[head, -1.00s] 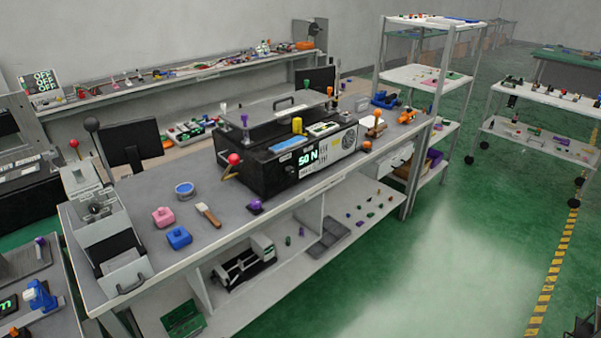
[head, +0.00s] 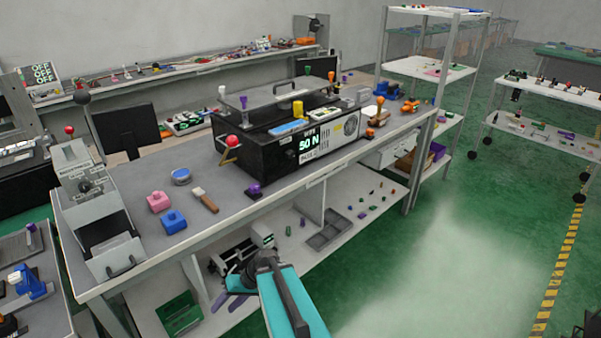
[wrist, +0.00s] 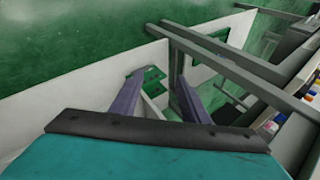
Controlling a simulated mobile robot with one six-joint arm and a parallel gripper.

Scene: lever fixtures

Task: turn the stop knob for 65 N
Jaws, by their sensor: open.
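I cannot make out which small part is the stop knob; any knob beside the display is too small to tell. My gripper (head: 227,303) is low in front of the bench, below the worktop and well away from the machine. In the wrist view its two purple-grey fingers (wrist: 157,72) are apart with nothing held between them. The machine is not recognisable in the wrist view.
Pink (head: 158,201) and blue (head: 173,221) blocks, a brush (head: 205,199) and a round tin (head: 181,176) lie on the worktop left of the machine. The bench's lower shelf (head: 345,225) holds small parts and a tray. Green floor right of the bench is clear.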

